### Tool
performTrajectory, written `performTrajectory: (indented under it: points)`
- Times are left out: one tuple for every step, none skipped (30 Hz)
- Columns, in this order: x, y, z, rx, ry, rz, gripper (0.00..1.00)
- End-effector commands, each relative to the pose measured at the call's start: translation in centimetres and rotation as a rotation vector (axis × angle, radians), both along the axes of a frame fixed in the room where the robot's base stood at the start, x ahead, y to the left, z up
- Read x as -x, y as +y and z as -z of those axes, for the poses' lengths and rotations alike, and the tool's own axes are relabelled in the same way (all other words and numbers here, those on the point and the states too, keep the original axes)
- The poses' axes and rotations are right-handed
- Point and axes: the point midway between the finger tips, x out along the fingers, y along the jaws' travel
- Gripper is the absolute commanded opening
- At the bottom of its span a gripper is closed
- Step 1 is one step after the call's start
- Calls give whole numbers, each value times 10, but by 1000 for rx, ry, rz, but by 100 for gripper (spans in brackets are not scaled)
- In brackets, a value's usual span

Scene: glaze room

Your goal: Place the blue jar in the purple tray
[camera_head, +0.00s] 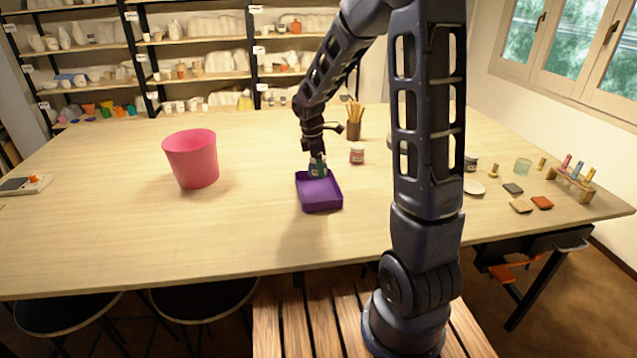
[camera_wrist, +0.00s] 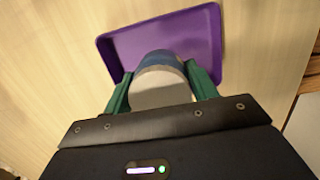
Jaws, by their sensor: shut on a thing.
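The purple tray (camera_head: 321,196) sits on the table near the middle of the head view. It also shows in the wrist view (camera_wrist: 207,35), beyond the fingers. My gripper (camera_head: 318,167) is over the tray's far end, pointing down. Its green fingers are shut on the blue jar (camera_wrist: 158,59), which has a pale, rounded top facing the wrist camera. In the head view the jar is mostly hidden by the fingers. The jar overlaps the tray in both views; I cannot tell whether it touches the tray floor.
A pink bucket (camera_head: 192,158) stands to the left of the tray. A small pinkish jar (camera_head: 357,154) and a brown pot of brushes (camera_head: 354,121) stand behind it to the right. Small jars, tiles and a wooden rack (camera_head: 573,184) are at the right. The table front is clear.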

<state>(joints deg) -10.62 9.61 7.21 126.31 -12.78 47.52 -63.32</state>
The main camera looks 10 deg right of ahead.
Motion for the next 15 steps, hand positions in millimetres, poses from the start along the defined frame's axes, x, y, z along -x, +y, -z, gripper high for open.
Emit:
performTrajectory:
  points:
    - [0,0,10,0,2,-1,28]
    - [1,0,14,0,3,0,28]
    - [1,0,19,0,3,0,28]
    - [1,0,23,0,2,0,28]
    - [0,1,25,0,1,0,28]
    - [0,1,27,0,0,0,28]
    - [0,1,29,0,0,0,28]
    - [0,0,30,0,0,0,28]
    - [0,0,31,0,0,0,28]
    - [0,0,33,0,0,0,28]
    - [0,0,35,0,1,0,28]
    - [0,0,38,0,1,-1,28]
    - [0,0,41,0,1,-1,28]
    - [0,0,45,0,2,-1,28]
    - [0,0,51,1,2,0,28]
